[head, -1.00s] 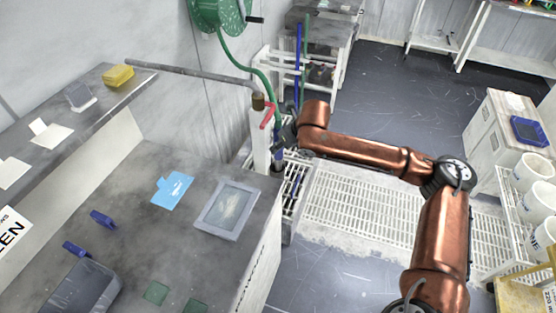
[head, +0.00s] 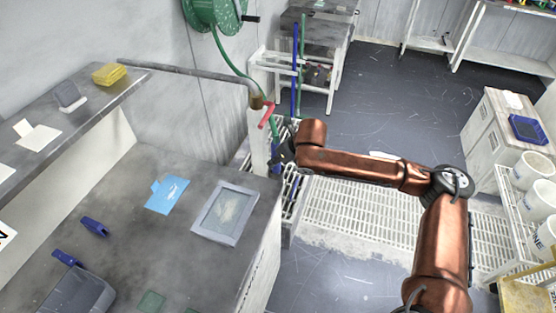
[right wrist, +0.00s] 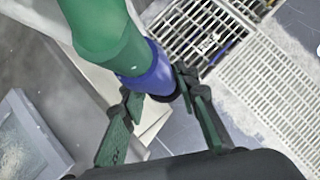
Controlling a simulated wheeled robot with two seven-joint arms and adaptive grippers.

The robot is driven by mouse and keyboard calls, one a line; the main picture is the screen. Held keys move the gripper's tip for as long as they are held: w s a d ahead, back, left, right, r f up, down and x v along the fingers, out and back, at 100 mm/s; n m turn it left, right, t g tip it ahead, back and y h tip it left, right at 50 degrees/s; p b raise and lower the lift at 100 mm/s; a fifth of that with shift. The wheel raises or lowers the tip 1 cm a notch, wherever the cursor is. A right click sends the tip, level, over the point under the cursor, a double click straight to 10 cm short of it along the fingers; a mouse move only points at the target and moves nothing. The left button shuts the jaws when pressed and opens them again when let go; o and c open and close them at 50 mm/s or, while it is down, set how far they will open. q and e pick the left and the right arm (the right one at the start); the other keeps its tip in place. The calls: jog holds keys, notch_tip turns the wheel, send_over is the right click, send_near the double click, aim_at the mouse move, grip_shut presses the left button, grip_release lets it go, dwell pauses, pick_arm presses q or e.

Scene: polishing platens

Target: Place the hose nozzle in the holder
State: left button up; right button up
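The hose nozzle (right wrist: 150,75) is blue at its end, on a thick green hose (right wrist: 105,30), in the right wrist view. My right gripper (right wrist: 158,98) has one dark green finger on each side of the blue part and appears shut on it. In the head view my right gripper (head: 283,154) is beside a white post (head: 258,150), below a red lever; the nozzle is mostly hidden there. I cannot tell which part is the holder. My left gripper is out of view.
A grey pipe (head: 190,73) with a red lever (head: 267,114) ends just above the gripper. A grey bench (head: 120,245) with a framed plate (head: 226,212) is at left. A white floor grate (head: 350,205) lies below my arm. A green reel (head: 215,12) hangs above.

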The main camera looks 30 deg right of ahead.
jog(key=o, duration=0.3)
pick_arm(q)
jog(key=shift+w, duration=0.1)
pick_arm(e)
jog(key=shift+r, duration=0.1)
jog(key=shift+s+r, duration=0.15)
jog(key=shift+r, duration=0.1)
pick_arm(q)
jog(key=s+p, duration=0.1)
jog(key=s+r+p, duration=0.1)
jog(key=p, duration=0.1)
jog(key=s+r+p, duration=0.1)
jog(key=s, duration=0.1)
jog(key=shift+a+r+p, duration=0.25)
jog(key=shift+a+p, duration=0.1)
jog(key=shift+p, duration=0.05)
pick_arm(e)
jog(key=v, duration=1.1)
jog(key=shift+s+r, duration=0.1)
jog(key=shift+s, duration=0.05)
